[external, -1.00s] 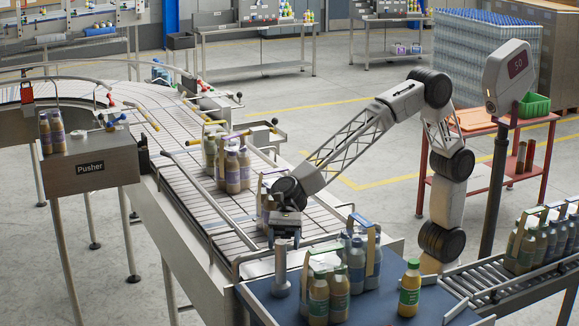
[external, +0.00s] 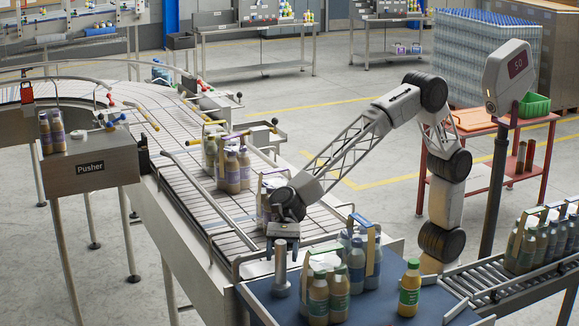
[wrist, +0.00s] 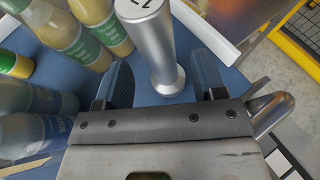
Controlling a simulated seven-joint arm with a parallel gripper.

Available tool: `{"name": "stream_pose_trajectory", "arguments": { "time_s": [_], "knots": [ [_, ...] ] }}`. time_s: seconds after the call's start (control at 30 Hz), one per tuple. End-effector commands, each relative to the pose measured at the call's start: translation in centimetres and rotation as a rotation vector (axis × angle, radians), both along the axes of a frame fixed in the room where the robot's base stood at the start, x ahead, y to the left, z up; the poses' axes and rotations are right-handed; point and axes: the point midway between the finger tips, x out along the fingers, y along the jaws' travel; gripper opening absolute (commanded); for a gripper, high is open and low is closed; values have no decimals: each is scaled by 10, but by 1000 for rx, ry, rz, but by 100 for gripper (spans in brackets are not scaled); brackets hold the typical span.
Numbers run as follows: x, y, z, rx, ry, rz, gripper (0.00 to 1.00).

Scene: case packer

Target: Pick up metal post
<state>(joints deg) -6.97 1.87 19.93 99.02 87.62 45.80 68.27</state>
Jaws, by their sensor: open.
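The metal post (external: 281,268) stands upright at the left end of the blue table (external: 262,301). In the wrist view the silver post (wrist: 153,45) has dark markings on its top end and a wider round foot on the blue surface. My gripper (external: 281,238) is at the post's upper part in the external view. In the wrist view my gripper (wrist: 165,85) is open, with one dark finger on each side of the post. Whether the fingers touch the post I cannot tell; gaps show beside it.
Green-labelled bottles (wrist: 95,22) and bluish bottles (wrist: 35,115) stand close to the left of my gripper in the wrist view. A lone bottle with a green cap (external: 410,288) stands farther right on the table. The conveyor (external: 205,190) and its rails lie behind.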

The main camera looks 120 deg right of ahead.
Motion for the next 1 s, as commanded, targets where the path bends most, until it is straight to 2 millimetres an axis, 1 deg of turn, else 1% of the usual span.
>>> {"name": "stream_pose_trajectory", "arguments": {
  "time_s": [0.2, 0.33, 0.93, 1.0],
  "knots": [
    [12, 20, -10, -1, 1, 1, 64],
    [17, 26, -12, 0, 0, 0, 64],
    [17, 27, -13, 0, 0, 0, 64],
    [17, 27, -13, 0, 0, 0, 53]
  ]
}}
